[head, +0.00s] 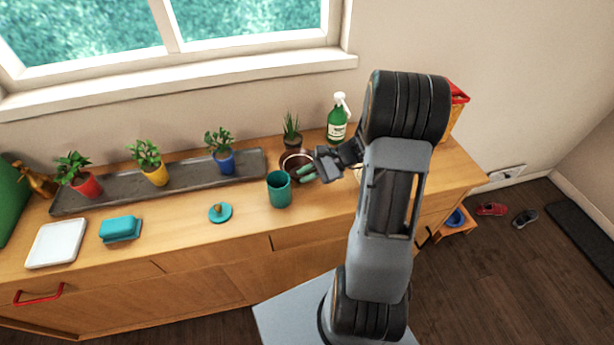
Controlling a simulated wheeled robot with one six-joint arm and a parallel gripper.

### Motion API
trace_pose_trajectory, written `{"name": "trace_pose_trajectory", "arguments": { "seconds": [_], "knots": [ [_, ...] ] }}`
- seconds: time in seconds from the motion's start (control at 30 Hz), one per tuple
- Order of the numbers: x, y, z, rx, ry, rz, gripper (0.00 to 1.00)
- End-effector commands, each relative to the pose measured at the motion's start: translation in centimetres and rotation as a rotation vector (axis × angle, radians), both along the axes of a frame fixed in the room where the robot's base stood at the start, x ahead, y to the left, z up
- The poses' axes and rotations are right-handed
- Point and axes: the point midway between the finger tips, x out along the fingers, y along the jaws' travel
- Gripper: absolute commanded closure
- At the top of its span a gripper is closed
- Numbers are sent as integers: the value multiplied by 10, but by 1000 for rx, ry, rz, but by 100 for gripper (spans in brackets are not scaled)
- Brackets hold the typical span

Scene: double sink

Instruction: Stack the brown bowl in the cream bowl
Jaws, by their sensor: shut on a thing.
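The brown bowl (288,161) is at the back of the wooden counter, just behind the teal cup. My gripper (307,172) reaches in from the right and is shut on the bowl's near right rim. Whether the bowl rests on the counter or is slightly raised cannot be told. A small pale edge shows beside my arm and may be the cream bowl (358,173). The rest of it is hidden behind my arm.
A teal cup (279,190) stands close in front of the brown bowl. A small potted plant (291,132) and a green spray bottle (338,120) stand behind.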

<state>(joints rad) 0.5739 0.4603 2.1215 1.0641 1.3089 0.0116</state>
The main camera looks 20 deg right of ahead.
Motion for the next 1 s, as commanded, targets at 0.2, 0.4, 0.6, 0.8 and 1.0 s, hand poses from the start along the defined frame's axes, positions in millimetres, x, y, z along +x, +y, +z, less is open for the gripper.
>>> {"name": "trace_pose_trajectory", "arguments": {
  "seconds": [0.2,0.4,0.6,0.8,1.0],
  "knots": [
    [0,0,-14,0,-1,-1,100],
    [0,0,-14,0,-1,-1,84],
    [0,0,-14,0,-1,-1,65],
    [0,0,-14,0,-1,-1,61],
    [-2,-8,-10,0,-3,-2,61]
  ]
}}
